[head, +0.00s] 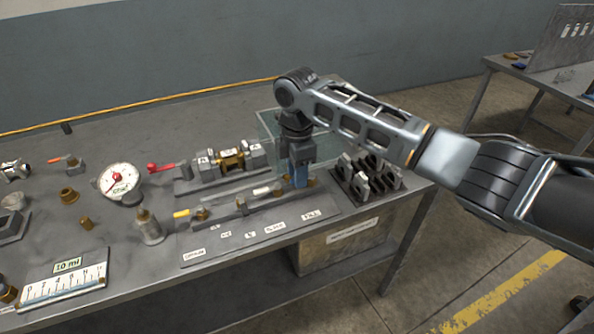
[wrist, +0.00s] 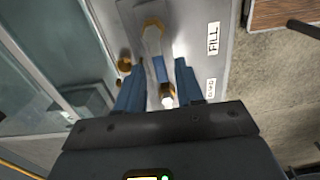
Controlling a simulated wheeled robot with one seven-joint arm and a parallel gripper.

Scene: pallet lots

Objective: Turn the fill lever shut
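The fill lever (wrist: 160,68) shows in the wrist view as a blue handle on a brass and metal valve fitting (wrist: 153,32), near a white label reading FILL (wrist: 213,38). My gripper (wrist: 160,85) points down over it with two blue fingers, one on each side of the lever. The fingers stand apart, with gaps visible between them and the lever. In the head view my gripper (head: 299,176) is at the right end of the labelled valve panel (head: 250,238), and its fingers hide most of the lever there.
A clear-walled tank (head: 270,130) stands just behind my gripper. A rack of grey blocks (head: 367,178) is close on the right. A yellow-handled lever (head: 182,213), a red-handled valve (head: 165,168) and a round gauge (head: 120,182) are to the left. The bench's back surface is mostly clear.

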